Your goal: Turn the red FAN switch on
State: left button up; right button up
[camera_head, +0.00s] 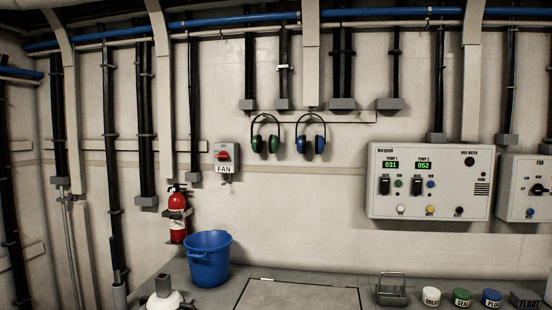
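The red FAN switch (223,156) is a small red rotary knob on a grey wall box (234,152), left of the picture's middle. A white label reading FAN (224,169) is at the lower part of the box. The knob is too small to read its exact position. I cannot make out either gripper in the head view, and nothing is seen touching the switch.
A red fire extinguisher (178,222) hangs lower left of the switch. A blue bucket (208,260) stands below it on the grey surface. Ear muffs (311,143) hang to the right. A pump panel (430,208) is farther right. Wall around the switch is mostly clear.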

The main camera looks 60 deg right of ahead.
aim_at(223, 156)
jog(key=z, duration=3.6)
jog(key=i, duration=1.05)
jog(key=u, duration=1.8)
